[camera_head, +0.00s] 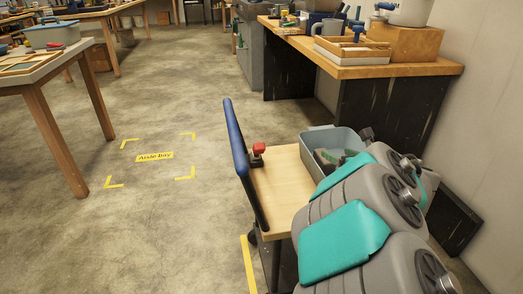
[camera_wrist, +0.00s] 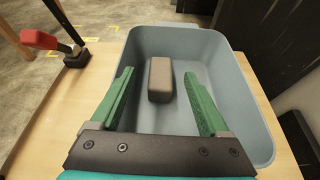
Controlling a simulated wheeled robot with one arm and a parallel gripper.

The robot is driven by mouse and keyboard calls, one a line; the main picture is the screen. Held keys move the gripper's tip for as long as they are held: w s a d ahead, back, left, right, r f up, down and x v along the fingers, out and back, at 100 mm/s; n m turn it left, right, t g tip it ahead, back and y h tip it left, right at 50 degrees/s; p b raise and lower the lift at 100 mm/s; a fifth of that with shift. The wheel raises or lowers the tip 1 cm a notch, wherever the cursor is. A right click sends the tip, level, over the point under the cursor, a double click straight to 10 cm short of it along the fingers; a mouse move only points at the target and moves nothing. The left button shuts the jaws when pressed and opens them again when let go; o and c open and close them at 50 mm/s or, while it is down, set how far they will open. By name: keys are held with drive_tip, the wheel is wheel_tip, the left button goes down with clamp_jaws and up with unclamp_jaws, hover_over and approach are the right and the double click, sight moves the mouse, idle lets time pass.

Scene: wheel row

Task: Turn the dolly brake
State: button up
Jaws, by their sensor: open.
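The dolly (camera_head: 280,192) has a pale wooden deck and a blue push handle (camera_head: 234,139). The dolly brake (camera_head: 258,154) is a red-topped lever on a dark base, on the deck close to the handle. In the wrist view the brake's red lever (camera_wrist: 40,40) is at the upper left and points left from its black base. My gripper (camera_wrist: 159,76) is open, its green fingers over a grey bin, to the right of the brake and apart from it. In the head view my arm partly hides the gripper.
The grey bin (camera_wrist: 248,110) stands on the deck, with a brown-grey block (camera_wrist: 160,80) inside it between my fingers. A workbench (camera_head: 365,68) stands behind at the right wall. Floor to the left, around the marked Aisle bay (camera_head: 154,156), is clear.

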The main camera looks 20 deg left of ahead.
drive_tip(key=s+a+r+m+t+y+b, duration=0.1)
drive_tip(key=a+r+m+t+y+b, duration=0.15)
drive_tip(key=a+m, duration=0.35)
drive_tip(key=m+y+b, duration=0.2)
drive_tip(key=m+b, duration=0.2)
drive_tip(key=m, duration=2.3)
approach(262, 152)
drive_tip(key=x, duration=0.4)
drive_tip(key=shift+a, duration=0.1)
drive_tip(key=shift+x, duration=3.9)
drive_tip(key=shift+f, duration=0.1)
clamp_jaws()
